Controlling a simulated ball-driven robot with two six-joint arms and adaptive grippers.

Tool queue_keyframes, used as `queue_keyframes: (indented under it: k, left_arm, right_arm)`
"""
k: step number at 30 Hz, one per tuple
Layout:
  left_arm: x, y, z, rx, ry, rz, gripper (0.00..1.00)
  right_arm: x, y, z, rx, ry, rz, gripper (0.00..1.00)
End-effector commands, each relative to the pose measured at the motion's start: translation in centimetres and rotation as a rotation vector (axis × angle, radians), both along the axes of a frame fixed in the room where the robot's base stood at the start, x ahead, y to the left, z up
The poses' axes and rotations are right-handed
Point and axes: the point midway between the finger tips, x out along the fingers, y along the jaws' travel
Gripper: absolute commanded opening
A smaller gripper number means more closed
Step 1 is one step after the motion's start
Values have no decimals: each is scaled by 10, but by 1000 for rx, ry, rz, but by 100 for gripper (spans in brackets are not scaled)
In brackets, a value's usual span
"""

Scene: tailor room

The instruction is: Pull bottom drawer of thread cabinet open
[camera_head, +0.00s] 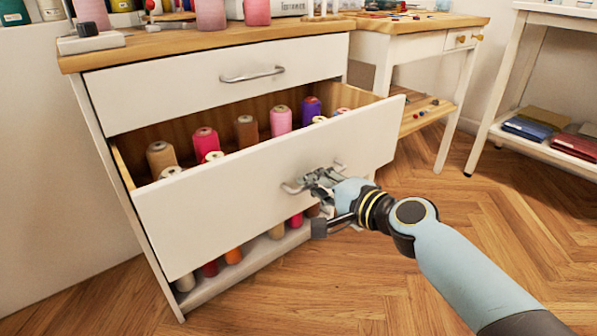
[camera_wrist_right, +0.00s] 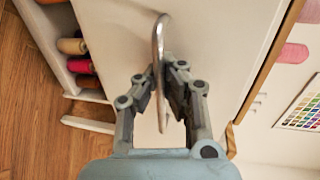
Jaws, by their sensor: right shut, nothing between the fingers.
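The white thread cabinet (camera_head: 95,150) has a wooden top. Its bottom drawer (camera_head: 210,220) stands pulled out, with several thread spools (camera_head: 246,131) showing inside. My right gripper (camera_head: 322,180) is at the metal handle (camera_head: 292,188) on this drawer's front and partly covers it. The upper drawer (camera_head: 215,90) is closed. My left gripper is not in view.
An open shelf (camera_head: 250,274) with spools lies below the drawer. A wooden-topped table (camera_head: 420,22) stands behind to the right, and a white rack (camera_head: 540,150) with folded cloth stands further right. The wood floor (camera_head: 330,290) before the cabinet is clear.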

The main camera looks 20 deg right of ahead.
Motion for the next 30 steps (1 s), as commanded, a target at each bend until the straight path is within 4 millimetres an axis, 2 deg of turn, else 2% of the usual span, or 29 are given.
queue_keyframes:
  k: [3,9,23,30]
  left_arm:
    - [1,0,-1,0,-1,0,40]
    - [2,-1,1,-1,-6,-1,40]
    - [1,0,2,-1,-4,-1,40]
    - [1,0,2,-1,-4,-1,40]
  right_arm:
    - [-17,-6,-2,-1,4,1,0]
    - [-31,-11,-2,0,3,1,0]
    - [-34,-12,-1,1,3,1,0]
    - [-33,-12,-1,1,1,0,31]
